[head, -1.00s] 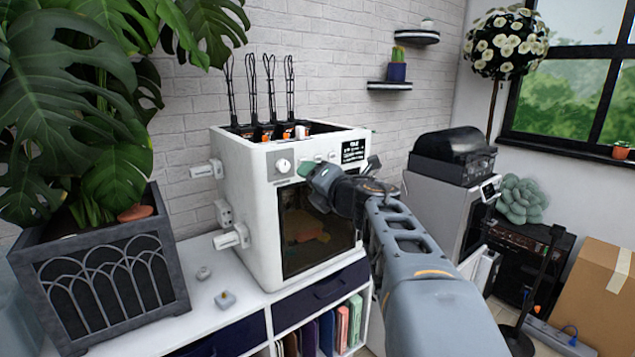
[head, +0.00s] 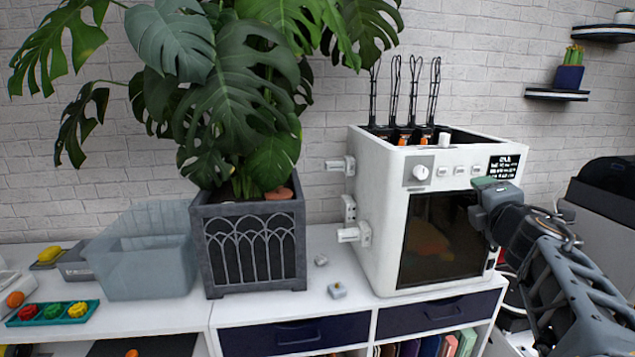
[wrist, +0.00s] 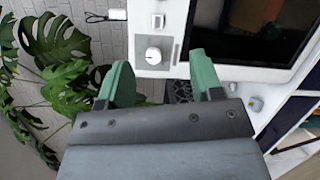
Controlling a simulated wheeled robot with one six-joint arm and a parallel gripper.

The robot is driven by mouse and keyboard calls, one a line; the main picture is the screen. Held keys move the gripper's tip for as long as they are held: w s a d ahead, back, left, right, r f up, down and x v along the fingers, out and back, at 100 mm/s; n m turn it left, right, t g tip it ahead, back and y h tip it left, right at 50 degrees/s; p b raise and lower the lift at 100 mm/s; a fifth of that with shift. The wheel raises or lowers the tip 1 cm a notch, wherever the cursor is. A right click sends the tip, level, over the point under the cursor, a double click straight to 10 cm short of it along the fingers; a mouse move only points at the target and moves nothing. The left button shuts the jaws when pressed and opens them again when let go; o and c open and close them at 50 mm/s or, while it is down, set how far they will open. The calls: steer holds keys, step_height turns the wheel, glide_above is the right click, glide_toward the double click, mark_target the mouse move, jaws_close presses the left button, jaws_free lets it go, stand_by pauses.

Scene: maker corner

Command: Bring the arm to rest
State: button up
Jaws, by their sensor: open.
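My gripper (head: 492,184) is at the right in the head view, in front of the upper right part of the white machine's front. In the wrist view its two green fingers (wrist: 163,85) stand apart with nothing between them. The white box-shaped machine (head: 375,180) stands on the white cabinet, with a dark glass door and a dial (wrist: 154,55) on its front panel. I cannot tell whether the gripper touches the machine. My arm reaches in from the lower right.
A large plant in a dark planter (head: 250,245) stands left of the machine. Further left are a clear bin (head: 145,260) and a teal tray (head: 52,313) with coloured pieces. Small parts (head: 337,290) lie on the cabinet top (head: 270,312). A wall shelf (head: 556,95) hangs at the right.

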steer(key=s+d+f+m+g+h+p, duration=0.1)
steer(key=s+d+f+m+g+h, duration=0.35)
steer(key=m, duration=0.65)
steer(key=s+a+f+m+g+y+p, duration=0.1)
steer(key=s+a+f+m+g, duration=0.15)
steer(key=f+m, duration=0.2)
steer(key=s+a+f+m+g+y+p, duration=0.1)
steer(key=s+a+f+m+g+p, duration=0.1)
steer(key=a+f+m+g, duration=0.3)
steer(key=s+a+f+y+p, duration=0.2)
steer(key=s+a+y, duration=0.1)
steer(key=a, duration=0.4)
steer(key=s+a+f+n+g+y+p, duration=0.1)
steer(key=s+a+f+y+p, duration=0.1)
steer(key=a, duration=0.6)
steer(key=shift+s+g+y+p, duration=0.3)
steer(key=shift+s+y+p, duration=0.15)
steer(key=shift+s, duration=0.6)
steer(key=shift+f+n, duration=0.1)
steer(key=shift+n, duration=0.15)
